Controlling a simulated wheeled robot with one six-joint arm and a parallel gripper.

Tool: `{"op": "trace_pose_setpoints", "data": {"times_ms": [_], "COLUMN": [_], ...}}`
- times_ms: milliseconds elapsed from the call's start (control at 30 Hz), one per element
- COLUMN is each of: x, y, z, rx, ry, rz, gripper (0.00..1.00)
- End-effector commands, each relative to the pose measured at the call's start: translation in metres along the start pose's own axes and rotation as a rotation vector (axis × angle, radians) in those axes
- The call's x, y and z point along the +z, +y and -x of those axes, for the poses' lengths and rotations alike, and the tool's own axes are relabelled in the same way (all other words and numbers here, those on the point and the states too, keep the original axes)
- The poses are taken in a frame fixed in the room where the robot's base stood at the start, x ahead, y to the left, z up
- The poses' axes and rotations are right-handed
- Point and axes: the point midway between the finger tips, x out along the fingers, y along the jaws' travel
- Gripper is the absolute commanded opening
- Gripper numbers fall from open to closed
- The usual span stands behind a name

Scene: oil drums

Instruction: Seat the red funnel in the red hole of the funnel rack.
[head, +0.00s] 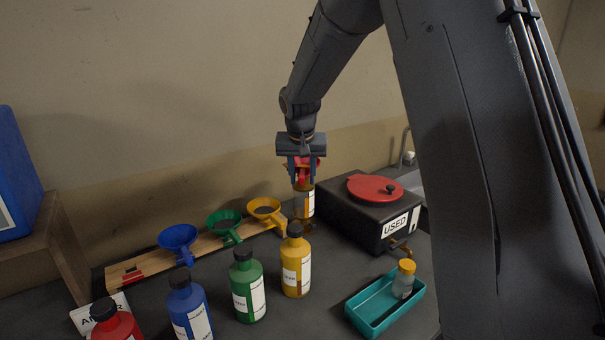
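The red funnel (301,174) is at the mouth of a brown bottle with a white and orange label (308,204), at the back. My gripper (302,172) points down over it, with a finger on each side of the red. Whether the fingers press on the funnel or stand apart from it cannot be told, nor whether its spout is in the bottle. The wooden funnel rack (205,243) lies along the wall, left of the gripper. It holds a blue funnel (178,238), a green funnel (224,221) and a yellow funnel (264,208). Red marks (131,275) show at its bare left end.
Red (118,325), blue (190,312), green (247,286) and yellow (295,264) bottles stand before the rack. A black box marked USED with a red lid (375,189) stands right of my gripper. A teal tray (366,326) holds a small jar (403,281).

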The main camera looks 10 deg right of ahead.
Motion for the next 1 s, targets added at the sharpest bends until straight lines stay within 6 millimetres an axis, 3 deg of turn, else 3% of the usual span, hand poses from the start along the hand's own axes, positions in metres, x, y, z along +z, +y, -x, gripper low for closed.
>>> {"op": "trace_pose_setpoints", "data": {"times_ms": [33,233,1000], "x": [0.0000,0.0001,-0.0036], "y": [0.0000,-0.0001,-0.0001], "z": [0.0000,0.0002,0.0095], "rx": [0.000,0.000,0.000], "ry": [0.000,0.000,0.000], "rz": [0.000,0.000,0.000], "gripper": [0.34,0.01,0.00]}}
